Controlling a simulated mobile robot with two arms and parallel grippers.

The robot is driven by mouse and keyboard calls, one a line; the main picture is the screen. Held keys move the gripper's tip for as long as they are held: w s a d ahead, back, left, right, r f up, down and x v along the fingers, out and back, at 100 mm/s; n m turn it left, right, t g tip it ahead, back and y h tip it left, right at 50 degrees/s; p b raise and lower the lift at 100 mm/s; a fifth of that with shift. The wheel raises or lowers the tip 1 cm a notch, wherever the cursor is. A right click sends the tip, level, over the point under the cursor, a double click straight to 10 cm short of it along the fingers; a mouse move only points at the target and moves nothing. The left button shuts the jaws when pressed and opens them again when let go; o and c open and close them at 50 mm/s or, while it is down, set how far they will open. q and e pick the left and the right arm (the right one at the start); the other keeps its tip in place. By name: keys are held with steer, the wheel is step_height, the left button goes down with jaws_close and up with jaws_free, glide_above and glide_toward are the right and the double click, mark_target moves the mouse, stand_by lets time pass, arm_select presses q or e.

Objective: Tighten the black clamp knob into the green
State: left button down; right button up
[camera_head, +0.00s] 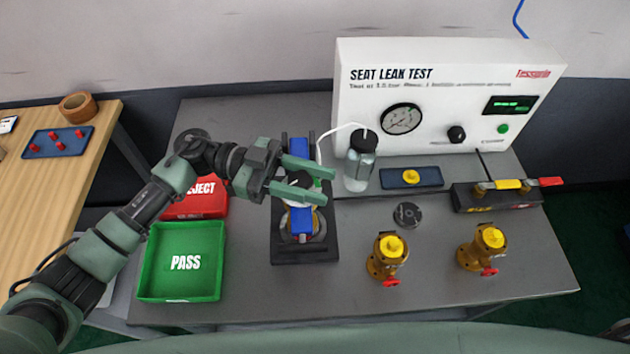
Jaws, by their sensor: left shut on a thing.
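The clamp fixture (275,252) stands on the grey bench, a dark base with blue clamp parts (302,222). The black clamp knob (297,183) is at the fixture's upper middle, above a white disc, mostly hidden by my gripper. My left gripper (318,184) reaches in from the left, its two green fingers on either side of the knob and shut on it. Any green zone around the knob cannot be told apart from the green fingers. My right gripper is not in view.
Left of the fixture are a green PASS tray (150,285) and a red REJECT tray (190,212). A clear bottle (360,165) stands close behind right. Two brass valves (386,262) (482,252) stand right. The white SEAT LEAK TEST panel (430,110) closes the back.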

mark_target(290, 175)
arm_select(q)
steer(key=shift+s+a+m+g+y+b, duration=0.15)
steer(key=shift+m+g+y+b, duration=0.4)
steer(key=shift+g, duration=0.3)
steer(key=shift+s+d+m+g+y+b, duration=0.1)
steer(key=shift+m+g+y+b, duration=0.3)
steer(key=shift+m+g, duration=0.35)
steer(key=shift+a, duration=0.1)
steer(key=c, duration=0.9)
jaws_free()
steer(key=b+v, duration=0.1)
steer(key=v, duration=0.2)
steer(key=b+v, duration=0.1)
steer(key=v, duration=0.2)
steer(key=shift+w+a+f+b, duration=0.15)
steer(key=shift+w+f+b, duration=0.05)
steer(key=shift+w+b, duration=0.1)
steer(key=shift+w+a+r, duration=0.15)
steer(key=shift+w+a, duration=0.1)
steer(key=shift+a, duration=0.3)
